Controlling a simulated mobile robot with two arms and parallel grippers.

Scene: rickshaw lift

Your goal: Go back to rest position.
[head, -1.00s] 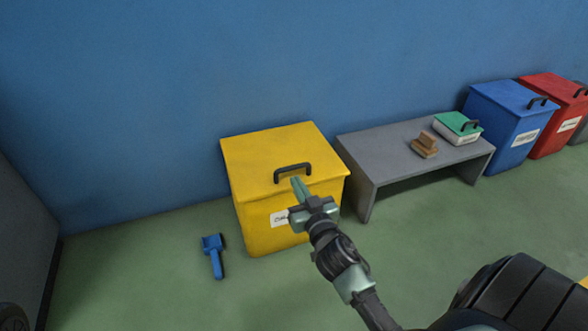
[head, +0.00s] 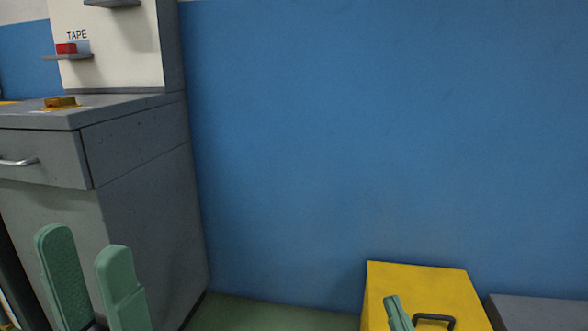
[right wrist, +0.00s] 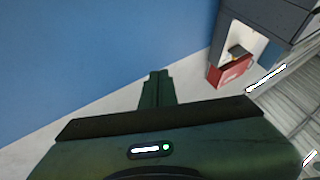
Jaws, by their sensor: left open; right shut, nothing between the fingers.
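My left gripper (head: 92,285) shows at the lower left of the head view, with its two green fingers apart and nothing between them. My right gripper (head: 397,312) shows at the bottom of the head view, in front of the yellow bin's lid, with its fingers together. In the right wrist view its shut fingers (right wrist: 157,88) point toward the blue wall and hold nothing.
A grey cabinet (head: 150,180) with a drawer stands at the left, with a yellow-brown block (head: 60,102) on top. A red item (head: 66,48) sits on a small shelf labelled TAPE. The yellow bin (head: 440,285) and grey bench (head: 540,312) are at the lower right, against the blue wall (head: 380,130).

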